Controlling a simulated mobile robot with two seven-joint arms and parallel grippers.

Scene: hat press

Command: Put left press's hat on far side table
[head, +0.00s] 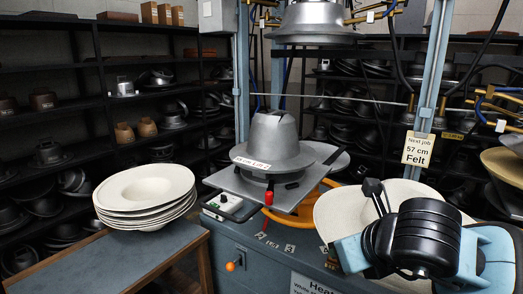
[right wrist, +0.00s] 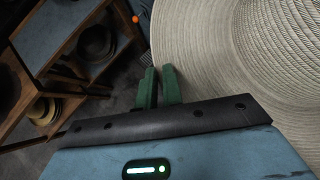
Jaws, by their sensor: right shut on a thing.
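A cream woven hat (head: 335,215) is at the right of the head view, partly hidden behind my right arm. It fills the upper right of the right wrist view (right wrist: 215,50), where its ringed weave shows. My right gripper (right wrist: 159,72) has its green fingers together at the hat's brim edge and is shut on it. The left press's grey metal form (head: 272,138) stands bare on its plate, under the raised metal head (head: 315,22). A side table (head: 75,262) at the left bears a stack of cream hats (head: 145,192). My left gripper is out of view.
Dark shelves with metal forms line the back and left. A blue upright (head: 428,75) and a "Next job 57 cm Felt" sign (head: 418,150) stand near the held hat. The side table's front part is bare. A tan rounded thing (head: 503,165) shows at the right edge.

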